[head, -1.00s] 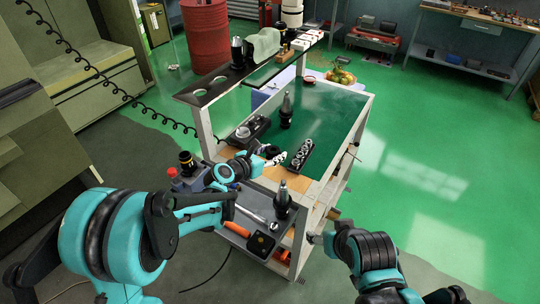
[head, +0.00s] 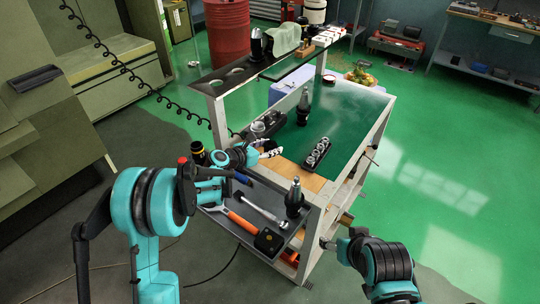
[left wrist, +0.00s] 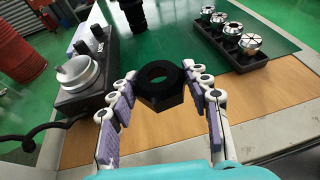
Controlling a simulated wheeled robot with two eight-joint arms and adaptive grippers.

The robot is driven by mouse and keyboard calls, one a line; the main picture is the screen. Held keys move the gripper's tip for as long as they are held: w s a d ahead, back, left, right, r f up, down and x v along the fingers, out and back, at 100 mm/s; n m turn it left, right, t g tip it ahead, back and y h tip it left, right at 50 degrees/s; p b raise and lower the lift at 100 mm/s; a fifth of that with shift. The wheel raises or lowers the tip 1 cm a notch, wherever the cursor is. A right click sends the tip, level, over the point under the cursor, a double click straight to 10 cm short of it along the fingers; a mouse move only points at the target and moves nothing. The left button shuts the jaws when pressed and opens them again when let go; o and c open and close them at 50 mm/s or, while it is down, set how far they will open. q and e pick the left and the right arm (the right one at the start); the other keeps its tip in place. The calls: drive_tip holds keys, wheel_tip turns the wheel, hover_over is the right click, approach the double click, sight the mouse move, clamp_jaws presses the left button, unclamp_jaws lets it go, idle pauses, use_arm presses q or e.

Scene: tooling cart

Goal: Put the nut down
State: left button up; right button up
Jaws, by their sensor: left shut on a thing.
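My left gripper (head: 272,150) reaches over the near part of the cart, above the wooden strip beside the green top. In the left wrist view my left gripper (left wrist: 161,98) is shut on a black hexagonal nut (left wrist: 162,99), its hole facing up. The nut appears held above the wooden surface (left wrist: 240,112). In the head view the fingers largely hide the nut. My right gripper (head: 328,243) is beside the cart's right front leg; its fingers are too small to read.
A rack of metal collets (head: 317,153) is right of the left gripper. A black device with a dial (left wrist: 85,75) is to its left. A tool holder (head: 303,108) stands on the green top. The front tray (head: 230,229) holds a wrench, a tape measure and another tool holder.

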sight(270, 159)
use_arm(q)
wheel_tip(270, 159, down, 3)
drive_tip(key=shift+f+b, duration=0.15)
drive_tip(key=shift+b, duration=0.4)
drive_tip(key=shift+f+b, duration=0.5)
drive_tip(key=shift+b, duration=0.05)
drive_tip(key=o, duration=1.2)
